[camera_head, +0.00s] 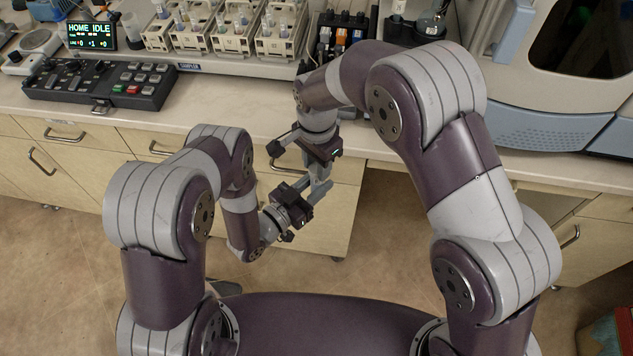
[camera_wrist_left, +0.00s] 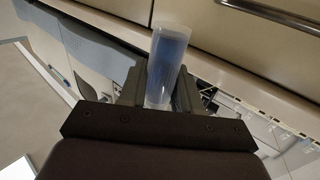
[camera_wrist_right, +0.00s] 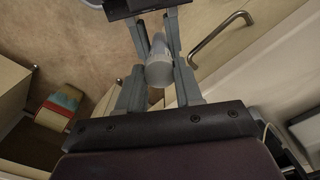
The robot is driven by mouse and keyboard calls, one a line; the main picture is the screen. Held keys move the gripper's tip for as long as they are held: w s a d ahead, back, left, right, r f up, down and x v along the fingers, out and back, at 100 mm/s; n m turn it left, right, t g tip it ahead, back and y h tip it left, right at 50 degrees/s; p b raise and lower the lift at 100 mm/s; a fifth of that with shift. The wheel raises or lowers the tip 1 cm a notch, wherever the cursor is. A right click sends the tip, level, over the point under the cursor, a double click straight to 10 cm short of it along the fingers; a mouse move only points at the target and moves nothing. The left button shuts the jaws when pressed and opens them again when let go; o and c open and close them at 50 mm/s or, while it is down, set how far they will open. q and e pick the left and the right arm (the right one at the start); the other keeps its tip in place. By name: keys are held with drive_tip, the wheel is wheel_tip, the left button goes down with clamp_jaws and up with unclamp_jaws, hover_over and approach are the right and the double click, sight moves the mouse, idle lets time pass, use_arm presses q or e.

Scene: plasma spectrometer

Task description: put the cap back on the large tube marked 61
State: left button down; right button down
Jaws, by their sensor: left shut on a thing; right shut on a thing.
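In the left wrist view, my left gripper (camera_wrist_left: 160,92) is shut on a clear tube (camera_wrist_left: 170,48) with a blue part inside. No number is readable on it. In the right wrist view, my right gripper (camera_wrist_right: 158,62) is shut on a small pale grey rounded piece (camera_wrist_right: 158,72), which looks like the cap. In the head view, my left gripper (camera_head: 306,196) and right gripper (camera_head: 322,180) are close together in front of the counter. The tube and cap are too small and covered there to tell whether they touch.
The counter (camera_head: 230,103) runs behind both grippers. It bears tube racks (camera_head: 280,45), a keypad panel (camera_head: 100,83), a display reading HOME IDLE (camera_head: 92,35) and a large instrument (camera_head: 545,120). Drawers with handles (camera_head: 65,135) are below. Several stacked coloured things (camera_wrist_right: 62,100) lie low at the side.

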drive_tip(key=m, duration=0.3)
drive_tip(key=shift+m, duration=0.4)
drive_tip(key=c, duration=0.8)
unclamp_jaws()
drive_tip(key=shift+o, duration=0.2)
drive_tip(key=shift+r, duration=0.1)
wheel_tip(320, 180, up, 4)
drive_tip(key=shift+r, duration=0.15)
